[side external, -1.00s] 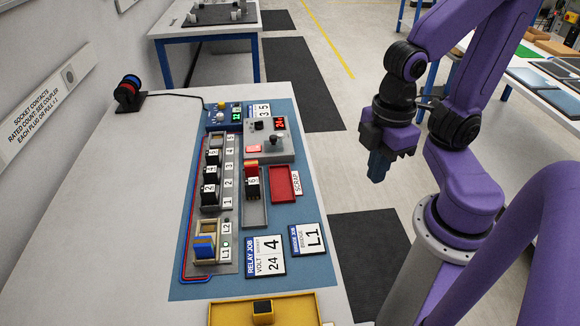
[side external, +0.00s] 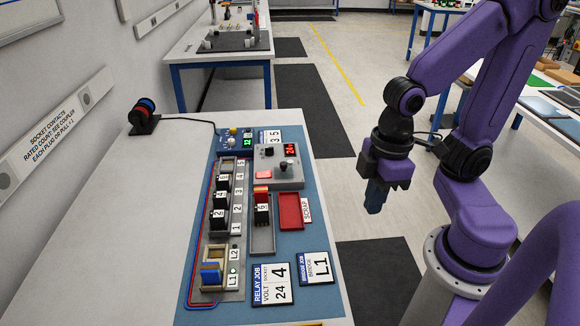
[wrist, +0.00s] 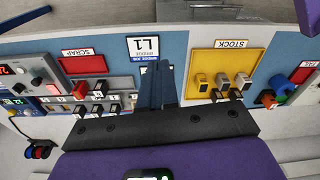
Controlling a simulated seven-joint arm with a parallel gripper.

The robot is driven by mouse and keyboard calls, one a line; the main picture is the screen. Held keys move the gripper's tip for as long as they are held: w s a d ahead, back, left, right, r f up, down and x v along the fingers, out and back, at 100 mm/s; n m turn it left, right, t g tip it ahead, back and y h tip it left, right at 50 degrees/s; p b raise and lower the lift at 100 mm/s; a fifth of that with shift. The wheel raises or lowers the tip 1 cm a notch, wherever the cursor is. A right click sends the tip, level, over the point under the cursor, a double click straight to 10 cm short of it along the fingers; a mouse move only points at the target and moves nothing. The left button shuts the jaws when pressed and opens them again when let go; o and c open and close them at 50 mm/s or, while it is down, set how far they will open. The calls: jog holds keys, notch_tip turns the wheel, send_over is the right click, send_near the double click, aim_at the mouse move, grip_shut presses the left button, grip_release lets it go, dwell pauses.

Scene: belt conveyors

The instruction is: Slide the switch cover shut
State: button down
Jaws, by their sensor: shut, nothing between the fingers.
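A small green light shows beside L1. I cannot tell for sure which part is the switch cover, or how far open it is. My gripper (side external: 375,205) is in the air to the right of the bench, well apart from the unit. In the wrist view its dark blue fingers (wrist: 155,88) are together with nothing between them. The unit is not clearly seen there.
Numbered relays (side external: 219,205) stand in the rail. A grey tray (side external: 262,240) holds a relay numbered 6. The red scrap bin (side external: 290,211) and a control box (side external: 279,173) stand to the right. The yellow stock tray (wrist: 202,57) shows in the wrist view.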

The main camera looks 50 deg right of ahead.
jog(key=w+f+m+t+y, duration=0.1)
jog(key=w+f+m+t, duration=0.15)
jog(key=w+m, duration=0.5)
jog(key=m+t+h, duration=0.3)
jog(key=m+t, duration=0.2)
jog(key=m, duration=0.9)
send_near(288, 169)
jog(key=d+f, duration=0.2)
jog(key=f, duration=0.1)
jog(key=shift+s+d+g, duration=0.15)
jog(key=shift+s+g, duration=0.1)
jog(key=shift+s, duration=0.1)
jog(key=w, duration=0.1)
jog(key=a, duration=0.1)
jog(key=w, duration=0.1)
jog(key=shift+w+a+f, duration=0.15)
jog(key=shift+w+f, duration=0.15)
jog(key=shift+w, duration=0.05)
jog(key=shift+w+a, duration=0.35)
jog(key=shift+w, duration=0.25)
